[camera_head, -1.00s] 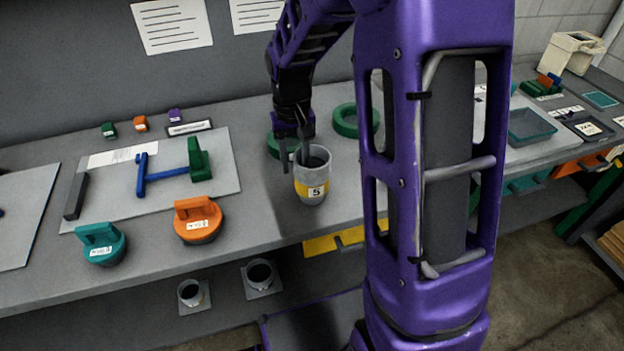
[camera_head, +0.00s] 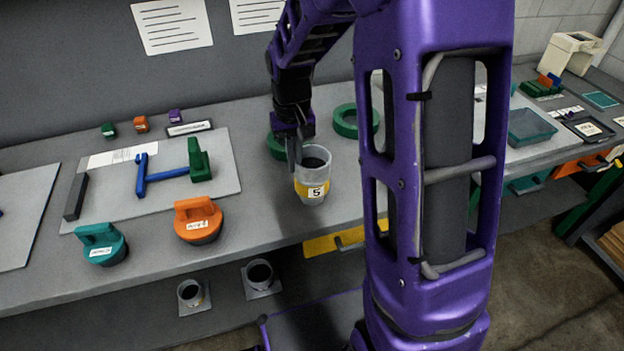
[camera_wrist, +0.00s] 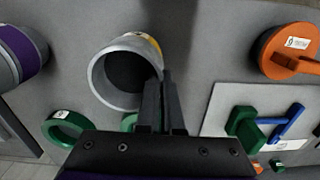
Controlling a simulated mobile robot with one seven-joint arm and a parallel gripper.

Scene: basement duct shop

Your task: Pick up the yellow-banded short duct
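The yellow-banded short duct (camera_head: 314,178) is a grey open cylinder with a yellow band and a label reading 5. It stands upright on the grey bench near the front edge. In the wrist view, the duct (camera_wrist: 112,52) shows its open mouth, with a bit of the yellow band at its far edge. My gripper (camera_head: 295,160) reaches down from above at the duct's left rim. In the wrist view, my gripper (camera_wrist: 163,88) has its fingers close together, pinching the duct's wall at the rim. The finger tips are partly hidden.
Green rings (camera_head: 345,121) lie behind the duct. An orange-handled puck (camera_head: 198,220) and a teal one (camera_head: 100,243) stand to the left, before a grey board (camera_head: 225,170) with blue and green parts. A purple-banded cylinder (camera_wrist: 22,52) shows in the wrist view.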

